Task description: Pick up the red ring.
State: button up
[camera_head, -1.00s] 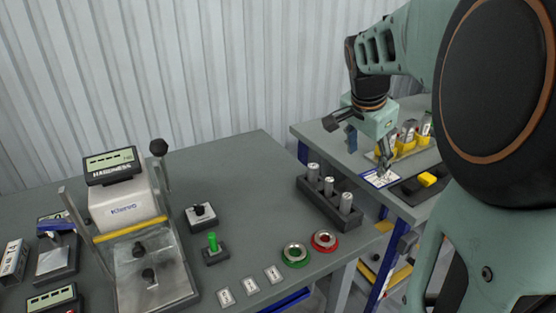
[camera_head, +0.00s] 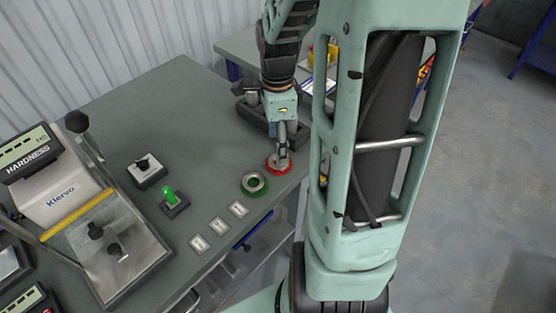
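The red ring (camera_head: 271,168) lies on the grey table (camera_head: 197,122) near its right front edge. It surrounds or carries a metallic centre, which my gripper partly hides. My gripper (camera_head: 283,160) points down with its fingertips directly over the red ring, at or just above its centre. The fingers look close together, but I cannot tell whether they touch the ring or grip anything.
A green ring (camera_head: 255,184) lies just left of the red one. A dark block with metal cylinders (camera_head: 252,112) stands behind my gripper.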

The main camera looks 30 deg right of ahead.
aim_at(274, 167)
jog(key=f, duration=0.3)
jog(key=shift+s+f, duration=0.35)
jog(key=shift+f, duration=0.65)
jog(key=shift+c, duration=0.2)
jog(key=c, duration=1.3)
